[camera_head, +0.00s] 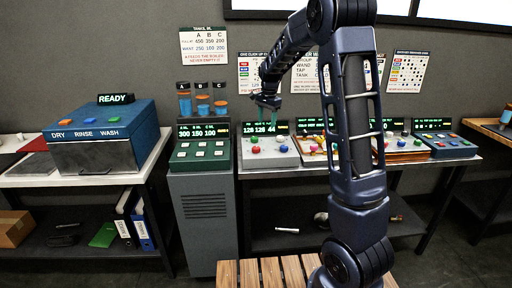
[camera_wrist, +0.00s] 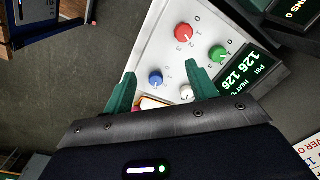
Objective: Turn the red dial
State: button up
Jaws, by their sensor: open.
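The red dial (camera_wrist: 183,32) is a round knob on a light grey panel (camera_wrist: 160,50) in the wrist view, beyond my fingertips and apart from them. In the head view the red dial (camera_head: 256,149) is at the left front of the grey console (camera_head: 268,158). My gripper (camera_wrist: 157,84) is open, its two green fingers spread, with the blue dial (camera_wrist: 155,79) showing between the tips. In the head view my gripper (camera_head: 267,101) hangs above the console's display (camera_head: 262,128). I cannot tell whether the fingers touch anything.
A green dial (camera_wrist: 217,53) and a white dial (camera_wrist: 186,92) sit on the same panel. A grey cabinet with a button panel (camera_head: 201,152) stands left of the console. More consoles (camera_head: 444,146) line the bench to the right. A blue machine (camera_head: 103,136) stands at the far left.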

jog(key=m, duration=0.1)
send_over(256, 147)
notch_tip(256, 147, down, 5)
notch_tip(256, 147, down, 11)
jog(key=shift+s+f, duration=0.1)
jog(key=shift+s, duration=0.05)
jog(key=c, duration=1)
